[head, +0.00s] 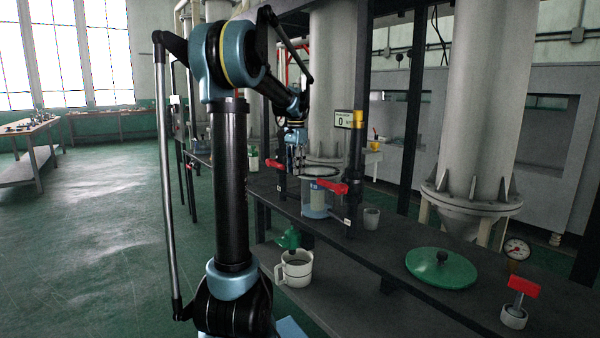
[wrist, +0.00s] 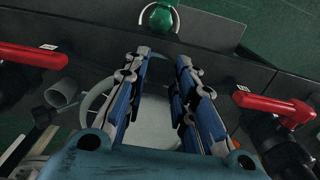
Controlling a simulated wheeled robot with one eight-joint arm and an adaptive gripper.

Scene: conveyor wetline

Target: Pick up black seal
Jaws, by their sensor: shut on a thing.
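The black seal (head: 322,177) shows in the head view as a thin dark ring, lying nearly level at the tips of my gripper (head: 297,168). My gripper points down and is shut on the seal's left side. The ring is above a clear cylinder (head: 317,208) with a pale core, between two red handles. In the wrist view, the blue-padded fingers of my gripper (wrist: 162,57) stand a little apart, with a pale round shape (wrist: 152,118) below them. The seal cannot be made out clearly there.
Red handles (head: 326,187) (wrist: 275,105) flank the cylinder closely. A small grey cup (head: 371,218), a green lid (head: 441,267) and a red-handled part (head: 518,300) stand on the dark bench. A white jug (head: 294,268) is lower. A display (head: 344,119) hangs on the post.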

